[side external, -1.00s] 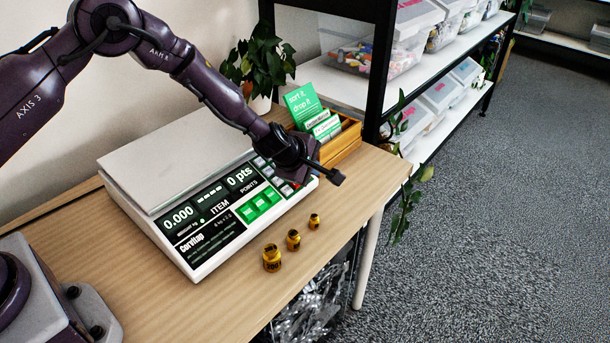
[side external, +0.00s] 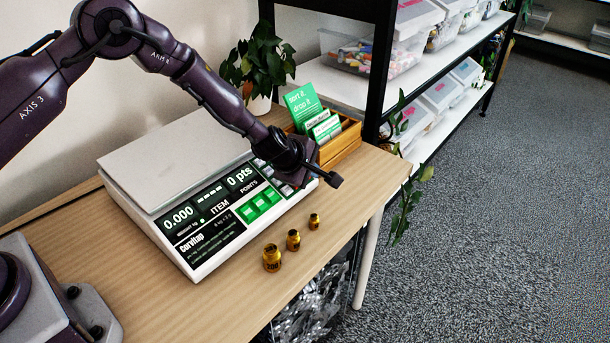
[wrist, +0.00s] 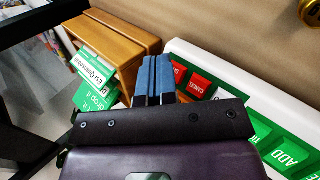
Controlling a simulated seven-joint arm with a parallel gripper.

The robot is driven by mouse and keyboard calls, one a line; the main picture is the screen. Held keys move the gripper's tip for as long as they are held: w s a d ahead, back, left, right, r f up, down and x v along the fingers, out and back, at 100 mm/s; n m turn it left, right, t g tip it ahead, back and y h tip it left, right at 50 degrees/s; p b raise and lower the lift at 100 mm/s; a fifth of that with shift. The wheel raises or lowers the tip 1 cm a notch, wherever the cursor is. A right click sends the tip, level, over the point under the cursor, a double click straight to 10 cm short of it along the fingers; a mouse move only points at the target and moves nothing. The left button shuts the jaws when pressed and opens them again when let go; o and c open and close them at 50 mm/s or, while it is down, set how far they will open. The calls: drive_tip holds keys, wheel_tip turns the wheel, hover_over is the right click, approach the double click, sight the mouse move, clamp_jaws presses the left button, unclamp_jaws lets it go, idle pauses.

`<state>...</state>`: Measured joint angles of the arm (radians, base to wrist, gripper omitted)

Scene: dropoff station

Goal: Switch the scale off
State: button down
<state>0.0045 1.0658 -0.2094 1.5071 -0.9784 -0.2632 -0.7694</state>
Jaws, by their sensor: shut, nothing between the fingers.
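The white scale (side external: 200,262) stands on the wooden table with a grey weighing plate (side external: 180,155) on top. Its display (side external: 180,217) is lit and reads 0.000 and 0 pts. My gripper (side external: 296,172) is over the right end of its key panel and hides some keys there. In the wrist view, my gripper's fingers (wrist: 153,78) are together and empty, beside a red key (wrist: 180,71) at the panel's end that they partly cover. A red CANCEL key (wrist: 199,86) and green keys (wrist: 290,156) lie to the right. Contact with a key cannot be told.
A wooden card box (side external: 343,146) with green cards stands just behind my gripper. Several small brass weights (side external: 272,258) stand in front of the scale. A potted plant (side external: 259,62) and a black-framed shelf (side external: 383,60) are at the back.

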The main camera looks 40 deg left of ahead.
drive_tip(key=shift+a+f, duration=0.2)
drive_tip(key=shift+f, duration=0.15)
idle(0.3)
drive_tip(key=shift+r, duration=0.1)
drive_tip(key=shift+d+r, duration=0.4)
drive_tip(key=shift+r, duration=0.25)
drive_tip(key=r, duration=0.1)
drive_tip(key=d+r, duration=0.1)
drive_tip(key=r, duration=0.1)
drive_tip(key=d+r, duration=0.1)
drive_tip(key=shift+r, duration=0.3)
idle(0.3)
idle(0.4)
